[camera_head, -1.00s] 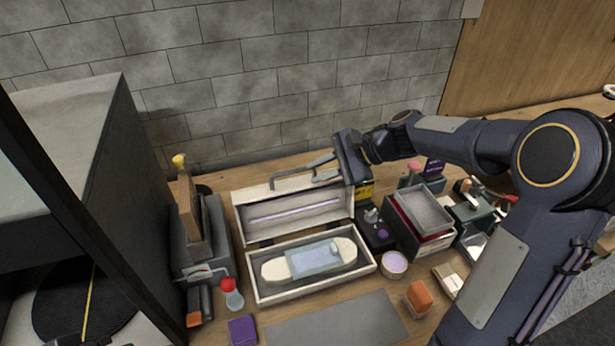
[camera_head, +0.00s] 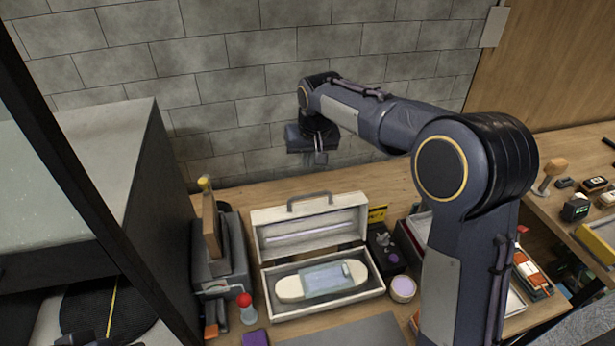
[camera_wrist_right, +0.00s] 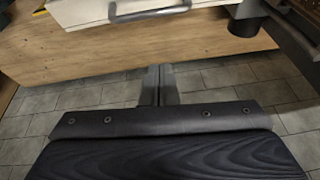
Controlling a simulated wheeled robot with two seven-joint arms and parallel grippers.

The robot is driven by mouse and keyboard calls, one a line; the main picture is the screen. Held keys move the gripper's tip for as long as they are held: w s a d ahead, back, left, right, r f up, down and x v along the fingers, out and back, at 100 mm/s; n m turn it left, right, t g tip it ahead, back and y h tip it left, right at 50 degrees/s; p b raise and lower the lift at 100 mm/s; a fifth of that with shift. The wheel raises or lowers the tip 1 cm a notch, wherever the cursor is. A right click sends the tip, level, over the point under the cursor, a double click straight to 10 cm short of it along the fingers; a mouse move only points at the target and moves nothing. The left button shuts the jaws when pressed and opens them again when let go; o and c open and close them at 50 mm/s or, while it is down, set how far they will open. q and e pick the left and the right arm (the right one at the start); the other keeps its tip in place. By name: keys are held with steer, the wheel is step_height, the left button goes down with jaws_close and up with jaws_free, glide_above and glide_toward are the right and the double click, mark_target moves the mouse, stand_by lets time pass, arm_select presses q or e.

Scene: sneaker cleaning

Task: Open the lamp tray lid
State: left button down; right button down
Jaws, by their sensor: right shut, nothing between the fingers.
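The lamp tray is a pale box (camera_head: 327,305) on the table in the head view. Its lid (camera_head: 308,227) stands raised at the back, with a light tube along its inside and a grey handle (camera_head: 310,199) on its top edge. A cream piece with a pale blue panel (camera_head: 325,279) lies inside the tray. My right gripper (camera_head: 320,156) is above and behind the lid, apart from the handle, and is shut and empty. In the right wrist view its closed fingers (camera_wrist_right: 158,85) show below the handle (camera_wrist_right: 150,13).
A red-topped bottle (camera_head: 246,308) and a purple block (camera_head: 255,338) are left of the tray. A small round tub (camera_head: 402,288) is at its right. A grey block wall (camera_head: 230,80) rises behind. A dark cabinet (camera_head: 150,190) stands at the left.

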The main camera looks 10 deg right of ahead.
steer(key=b, duration=0.3)
glide_above(307, 203)
steer(key=shift+n, duration=0.3)
steer(key=f, duration=0.8)
steer(key=shift+w+f, duration=0.2)
steer(key=shift+f, duration=0.2)
steer(key=shift+s, duration=0.1)
